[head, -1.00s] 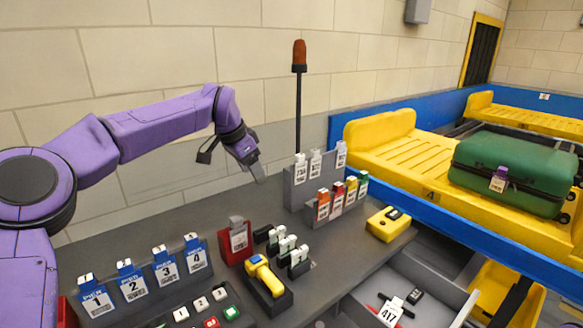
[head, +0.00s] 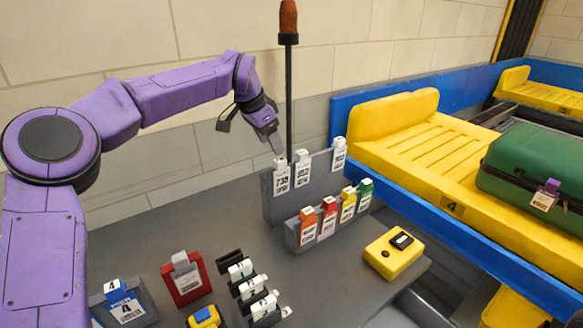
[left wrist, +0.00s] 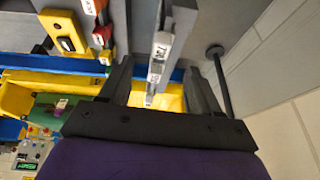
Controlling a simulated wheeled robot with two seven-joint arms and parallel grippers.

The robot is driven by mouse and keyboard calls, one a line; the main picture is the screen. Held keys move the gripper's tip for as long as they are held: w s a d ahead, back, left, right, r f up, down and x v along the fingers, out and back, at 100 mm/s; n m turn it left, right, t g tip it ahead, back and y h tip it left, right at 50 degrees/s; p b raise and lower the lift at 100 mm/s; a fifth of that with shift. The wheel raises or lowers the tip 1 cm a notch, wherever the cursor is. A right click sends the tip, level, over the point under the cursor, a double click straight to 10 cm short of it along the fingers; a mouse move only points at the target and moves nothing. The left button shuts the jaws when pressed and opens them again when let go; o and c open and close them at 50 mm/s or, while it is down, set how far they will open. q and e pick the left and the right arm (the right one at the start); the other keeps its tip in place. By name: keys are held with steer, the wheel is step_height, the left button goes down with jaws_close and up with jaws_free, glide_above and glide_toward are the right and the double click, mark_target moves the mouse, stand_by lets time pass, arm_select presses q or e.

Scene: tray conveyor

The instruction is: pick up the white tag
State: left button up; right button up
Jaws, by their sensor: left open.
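Three white tags stand in the back grey rack (head: 315,183): the left one (head: 281,177), the middle one (head: 302,170) and, after a gap, the right one (head: 339,156). My left gripper (head: 277,147) is open, pointing down just above and behind the left white tag. In the left wrist view, the row of white tags (left wrist: 161,48) shows between the spread fingers of my left gripper (left wrist: 160,85). Nothing is visibly held. Whether a finger touches a tag cannot be told. My right gripper is not in view.
A dark pole (head: 289,90) stands close behind the back rack. A yellow box (head: 394,254) sits to the right. A green suitcase (head: 530,165) lies on the conveyor.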

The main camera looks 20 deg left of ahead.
mark_target(277, 159)
arm_select(q)
steer(key=p+x, duration=0.1)
steer(key=x, duration=0.2)
steer(key=p+x, duration=0.1)
steer(key=x, duration=0.2)
steer(key=p+x, duration=0.2)
steer(key=x, duration=0.2)
steer(key=shift+a, duration=0.3)
steer(key=c, duration=1.1)
